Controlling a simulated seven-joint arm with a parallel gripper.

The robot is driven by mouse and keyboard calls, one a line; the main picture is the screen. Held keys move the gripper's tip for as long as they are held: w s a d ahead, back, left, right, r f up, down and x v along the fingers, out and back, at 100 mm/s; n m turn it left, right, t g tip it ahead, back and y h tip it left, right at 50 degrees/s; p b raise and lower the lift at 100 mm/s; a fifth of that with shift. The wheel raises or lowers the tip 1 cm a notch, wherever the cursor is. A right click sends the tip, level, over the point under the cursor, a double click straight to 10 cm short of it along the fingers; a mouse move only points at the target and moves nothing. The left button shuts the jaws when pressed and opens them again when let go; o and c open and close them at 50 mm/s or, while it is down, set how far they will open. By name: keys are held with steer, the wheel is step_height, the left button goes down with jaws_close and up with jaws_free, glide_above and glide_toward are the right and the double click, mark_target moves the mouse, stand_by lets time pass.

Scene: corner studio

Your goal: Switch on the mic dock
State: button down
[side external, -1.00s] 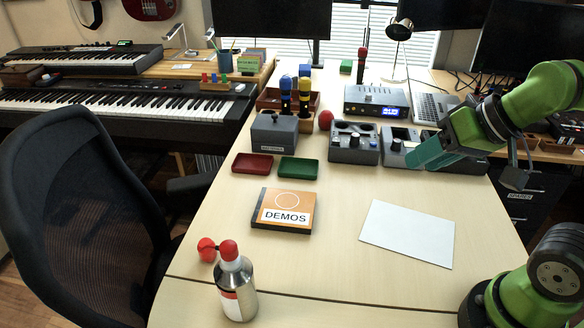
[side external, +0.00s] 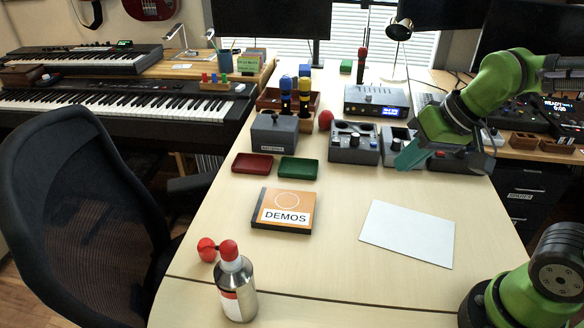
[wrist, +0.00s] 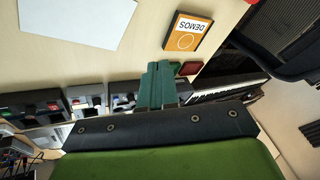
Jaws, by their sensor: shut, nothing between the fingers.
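A grey console (side external: 352,156) with two round wells and a dark knob stands across the desk's middle; it may be the mic dock, but I cannot read a label naming it. A similar grey unit (side external: 391,151) with a knob stands to its right, partly hidden behind my arm. My gripper (side external: 402,165) has teal fingers pressed together, empty, in front of that right unit and above the desk. In the wrist view the shut fingers (wrist: 157,68) point across the desk, with grey consoles (wrist: 88,103) to their left. I cannot tell any switch's position.
A lit-display unit (side external: 376,101) stands behind.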

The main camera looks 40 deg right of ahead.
steer(key=w+d+f+m+h, duration=0.1)
steer(key=w+d+m+h, duration=0.1)
steer(key=w, duration=1.1)
steer(key=w+d+f+m+h, duration=0.2)
steer(key=w+d+h, duration=0.3)
steer(key=w, duration=0.8)
steer(key=shift+w+d+f+m, duration=0.15)
steer(key=shift+w+d+m, duration=0.1)
steer(key=shift+d+m, duration=0.6)
steer(key=shift+d, duration=0.15)
glide_above(336, 139)
steer(key=s+a, duration=0.2)
steer(key=f, duration=0.8)
steer(key=shift+w+d+f, duration=0.1)
steer(key=shift+d, duration=0.15)
steer(key=shift+a+f, duration=0.2)
steer(key=shift+f, duration=0.95)
steer(key=shift+s+a+f, duration=0.1)
steer(key=shift+s+f, duration=0.1)
steer(key=shift+f, duration=0.5)
